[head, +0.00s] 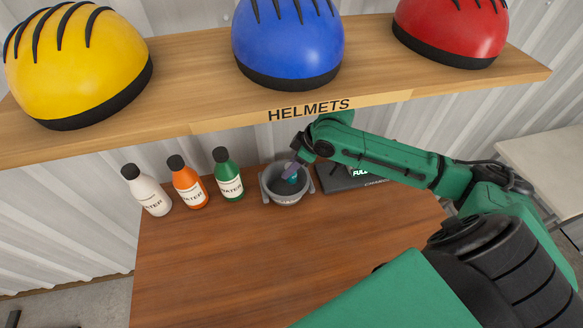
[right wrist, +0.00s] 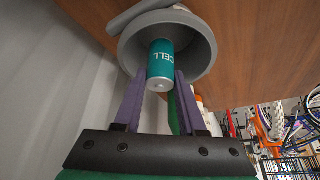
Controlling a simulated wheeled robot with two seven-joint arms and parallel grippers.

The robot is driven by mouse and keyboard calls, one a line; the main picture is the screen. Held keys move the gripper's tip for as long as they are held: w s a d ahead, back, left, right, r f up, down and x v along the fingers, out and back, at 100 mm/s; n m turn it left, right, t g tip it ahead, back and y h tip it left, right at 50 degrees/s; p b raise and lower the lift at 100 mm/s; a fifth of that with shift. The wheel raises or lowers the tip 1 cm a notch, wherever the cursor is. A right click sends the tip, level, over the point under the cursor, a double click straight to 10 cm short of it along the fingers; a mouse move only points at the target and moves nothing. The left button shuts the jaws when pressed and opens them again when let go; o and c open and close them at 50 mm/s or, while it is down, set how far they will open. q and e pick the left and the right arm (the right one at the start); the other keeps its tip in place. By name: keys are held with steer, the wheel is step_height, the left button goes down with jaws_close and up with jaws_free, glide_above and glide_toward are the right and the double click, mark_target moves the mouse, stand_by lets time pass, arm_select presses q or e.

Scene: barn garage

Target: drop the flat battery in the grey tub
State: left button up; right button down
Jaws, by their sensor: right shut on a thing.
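The grey tub (head: 286,199) stands at the back of the brown table, under the shelf. My right gripper (head: 293,172) is over the tub with its fingers pointing down. In the right wrist view its purple fingers (right wrist: 160,82) are shut on a teal battery (right wrist: 160,60) with white lettering. The battery is lined up with the round mouth of the tub (right wrist: 206,56). How far its lower end reaches inside is hard to tell. In the head view only a small teal part of the battery shows. My left gripper is not in view.
A dark charger box (head: 345,178) sits right of the tub, partly hidden by my right arm. White (head: 147,192), orange (head: 188,184) and green (head: 228,176) bottles stand left. A wooden helmet shelf (head: 200,100) hangs above. The table's front (head: 240,265) is clear.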

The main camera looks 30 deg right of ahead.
steer(key=shift+f, duration=0.5)
steer(key=shift+s+r, duration=0.1)
steer(key=shift+r, duration=0.05)
steer(key=shift+s, duration=0.1)
steer(key=c, duration=0.5)
jaws_free()
steer(key=shift+r, duration=0.1)
steer(key=shift+c, duration=0.2)
steer(key=shift+o, duration=0.7)
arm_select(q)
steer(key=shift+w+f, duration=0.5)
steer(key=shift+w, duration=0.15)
